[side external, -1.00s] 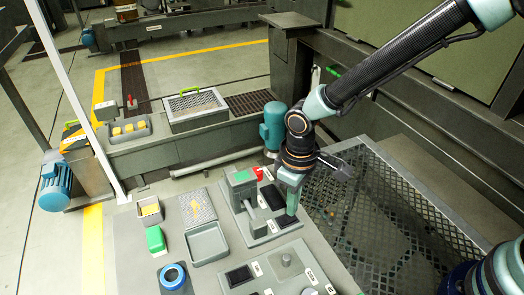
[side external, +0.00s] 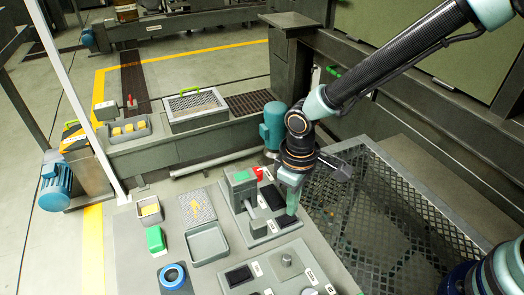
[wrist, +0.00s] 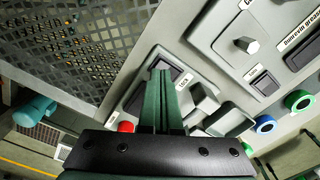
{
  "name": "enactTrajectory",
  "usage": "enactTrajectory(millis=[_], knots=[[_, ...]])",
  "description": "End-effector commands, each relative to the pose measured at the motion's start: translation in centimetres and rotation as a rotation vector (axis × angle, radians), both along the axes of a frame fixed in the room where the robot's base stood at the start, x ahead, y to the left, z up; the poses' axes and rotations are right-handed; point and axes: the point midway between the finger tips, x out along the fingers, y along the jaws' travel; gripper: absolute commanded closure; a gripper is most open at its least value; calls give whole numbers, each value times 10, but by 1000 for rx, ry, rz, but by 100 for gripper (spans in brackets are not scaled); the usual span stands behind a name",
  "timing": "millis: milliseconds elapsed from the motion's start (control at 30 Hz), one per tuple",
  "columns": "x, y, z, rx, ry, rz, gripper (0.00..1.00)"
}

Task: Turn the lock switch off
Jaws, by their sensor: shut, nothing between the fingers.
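The switch panel (side external: 240,209) carries two black rocker switches in a row. The farther rocker (side external: 272,197) is close to the red button; the nearer rocker (side external: 286,221) is beside my fingertips. The nearer rocker (wrist: 178,72) shows past my fingertips. My gripper (side external: 291,212) is shut and empty, pointing down at the nearer rocker; I cannot tell if it touches. The position of either rocker is too small to read.
A red button (side external: 258,173) and a green-topped lever block (side external: 241,178) stand on the same panel. A second panel with a knob (side external: 286,260) is nearer the camera. An empty grey tray (side external: 207,243) lies to the left. Mesh grating (side external: 370,215) is at right.

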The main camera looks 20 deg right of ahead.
Motion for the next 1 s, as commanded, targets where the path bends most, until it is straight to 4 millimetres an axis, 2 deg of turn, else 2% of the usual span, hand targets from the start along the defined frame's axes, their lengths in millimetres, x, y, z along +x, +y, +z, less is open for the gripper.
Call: enactTrajectory(millis=[1000], knots=[[0,0,-9,0,0,0,100]])
